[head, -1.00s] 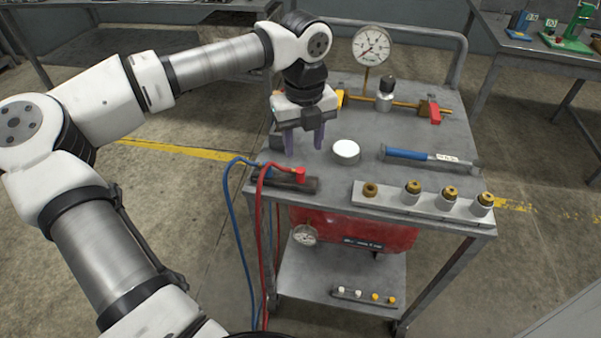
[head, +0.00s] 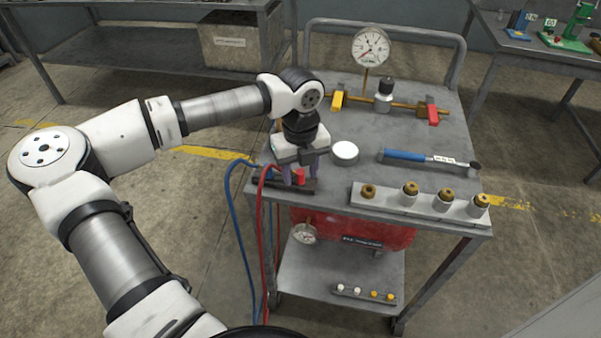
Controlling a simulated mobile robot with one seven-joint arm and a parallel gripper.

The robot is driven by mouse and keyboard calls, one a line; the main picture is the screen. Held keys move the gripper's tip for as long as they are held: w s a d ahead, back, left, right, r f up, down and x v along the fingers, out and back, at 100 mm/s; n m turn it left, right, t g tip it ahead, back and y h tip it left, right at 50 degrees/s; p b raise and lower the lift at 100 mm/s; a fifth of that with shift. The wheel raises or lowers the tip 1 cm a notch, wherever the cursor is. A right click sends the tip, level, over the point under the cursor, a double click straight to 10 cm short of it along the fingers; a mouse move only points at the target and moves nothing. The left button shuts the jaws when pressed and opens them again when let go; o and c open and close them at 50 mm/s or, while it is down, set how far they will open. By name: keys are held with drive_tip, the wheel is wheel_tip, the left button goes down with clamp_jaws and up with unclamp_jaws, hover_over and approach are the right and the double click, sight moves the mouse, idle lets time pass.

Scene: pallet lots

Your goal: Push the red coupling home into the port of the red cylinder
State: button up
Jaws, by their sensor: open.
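The red coupling (head: 300,175) stands on a dark holder (head: 303,187) at the cart top's near left corner, with a red hose (head: 262,215) running from it over the edge. My gripper (head: 300,176) is open, with its purple fingers lowered around or just behind the coupling; I cannot tell whether they touch it. The blue hose (head: 233,205) runs beside the red one, and its end is partly hidden by my gripper. The red cylinder (head: 350,228) lies on its side under the cart top, partly hidden by it. Its port is not clearly visible.
On the cart top (head: 335,185) are a white round lid (head: 345,152), a blue-handled tool (head: 405,155), a rail of brass fittings (head: 410,202) and a pressure gauge (head: 371,47) on a brass manifold. The lower shelf (head: 320,280) holds a small strip of caps. Floor left of the cart is clear.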

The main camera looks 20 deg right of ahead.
sight(301, 171)
drive_tip(key=shift+f, duration=0.15)
clamp_jaws()
idle(0.4)
wheel_tip(301, 171, up, 20)
drive_tip(key=b, duration=0.2)
idle(0.6)
